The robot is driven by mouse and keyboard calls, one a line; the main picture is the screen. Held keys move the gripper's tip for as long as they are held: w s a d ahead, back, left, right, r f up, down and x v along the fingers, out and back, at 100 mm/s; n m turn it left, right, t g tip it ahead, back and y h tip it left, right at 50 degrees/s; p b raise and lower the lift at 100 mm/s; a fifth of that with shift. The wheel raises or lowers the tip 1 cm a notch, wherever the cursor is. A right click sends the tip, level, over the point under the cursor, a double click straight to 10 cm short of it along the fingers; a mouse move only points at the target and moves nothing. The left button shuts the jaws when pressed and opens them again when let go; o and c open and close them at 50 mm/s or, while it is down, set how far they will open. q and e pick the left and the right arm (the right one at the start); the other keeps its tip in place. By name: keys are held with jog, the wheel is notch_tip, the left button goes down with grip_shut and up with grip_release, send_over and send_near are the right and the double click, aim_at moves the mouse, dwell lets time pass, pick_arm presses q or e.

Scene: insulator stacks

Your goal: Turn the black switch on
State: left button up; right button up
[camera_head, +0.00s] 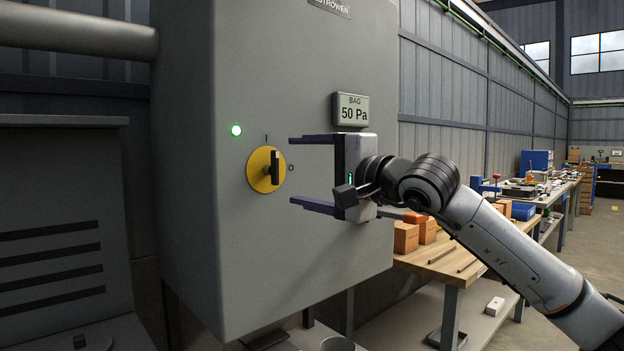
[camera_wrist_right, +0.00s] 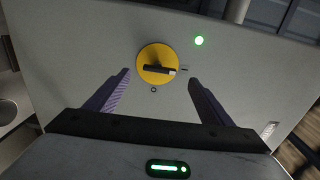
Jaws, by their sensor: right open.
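The black switch (camera_head: 275,167) is a bar handle on a yellow round plate (camera_head: 258,170) on the front of a grey cabinet. Its handle stands upright, in line with the "I" mark above the plate; the "O" mark is at the right. In the right wrist view the black switch (camera_wrist_right: 158,69) lies level, its pale tip toward the "I" mark. My right gripper (camera_head: 294,171) is open and empty just right of the switch, one finger above and one below its height. In the wrist view the switch shows beyond and between the fingertips, apparently untouched. My left gripper is not in view.
A green lamp (camera_head: 236,131) glows on the cabinet (camera_head: 300,240) up and left of the switch. A display (camera_head: 351,110) reads "BAG 50 Pa". A wooden workbench (camera_head: 455,262) with orange boxes stands behind my right arm. The cabinet front around the switch is clear.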

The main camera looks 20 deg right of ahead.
jog(key=shift+v, duration=1.4)
jog(key=shift+a, duration=0.15)
